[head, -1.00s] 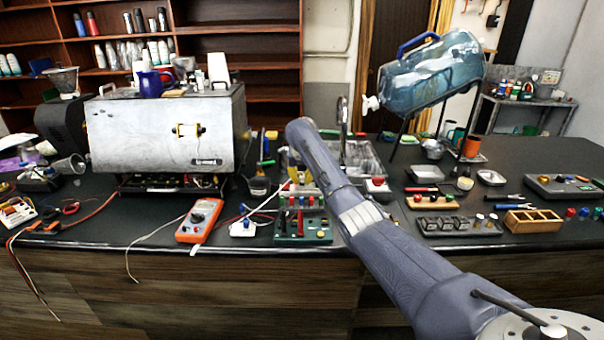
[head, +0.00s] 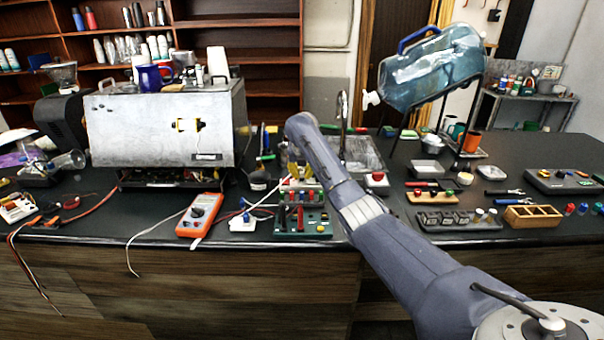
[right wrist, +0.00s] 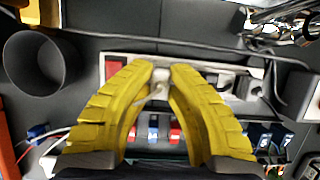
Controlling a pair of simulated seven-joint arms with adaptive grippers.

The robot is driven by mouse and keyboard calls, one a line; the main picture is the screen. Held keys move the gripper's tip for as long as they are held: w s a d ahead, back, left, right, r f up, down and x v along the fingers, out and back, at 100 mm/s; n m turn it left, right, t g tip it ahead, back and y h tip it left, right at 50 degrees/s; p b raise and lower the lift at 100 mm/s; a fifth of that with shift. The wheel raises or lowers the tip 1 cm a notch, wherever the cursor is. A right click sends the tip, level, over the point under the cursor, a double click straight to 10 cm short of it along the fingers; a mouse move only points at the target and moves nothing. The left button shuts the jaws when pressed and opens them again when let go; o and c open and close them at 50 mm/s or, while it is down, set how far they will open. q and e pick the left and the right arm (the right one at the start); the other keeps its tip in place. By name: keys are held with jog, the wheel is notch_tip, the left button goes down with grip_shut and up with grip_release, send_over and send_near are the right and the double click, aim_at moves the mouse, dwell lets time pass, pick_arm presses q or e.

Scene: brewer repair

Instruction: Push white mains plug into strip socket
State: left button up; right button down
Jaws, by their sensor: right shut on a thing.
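My right gripper (right wrist: 163,75) has its yellow fingers closed on the small white mains plug (right wrist: 160,78) in the right wrist view; the fingers hide most of it. In the head view the right gripper (head: 299,176) points down at the far side of the green terminal board. The pale strip socket (right wrist: 140,59) lies across the wrist view under the fingertips, with a red switch (right wrist: 115,68) at its left end and dark outlets (right wrist: 245,88) to the right. The plug is over the strip; I cannot tell whether its pins are in an outlet. My left gripper is not in view.
The green board (head: 303,223) with coloured terminals stands just in front. An orange multimeter (head: 200,213) and a small white box (head: 242,222) lie to its left. A dark round cup (right wrist: 38,73) stands left of the strip.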

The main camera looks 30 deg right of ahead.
jog(key=shift+f, duration=0.6)
dwell(1.8)
jog(key=c, duration=1.3)
grip_release()
jog(key=shift+c, duration=0.2)
jog(key=v, duration=1.2)
jog(key=shift+w, duration=0.15)
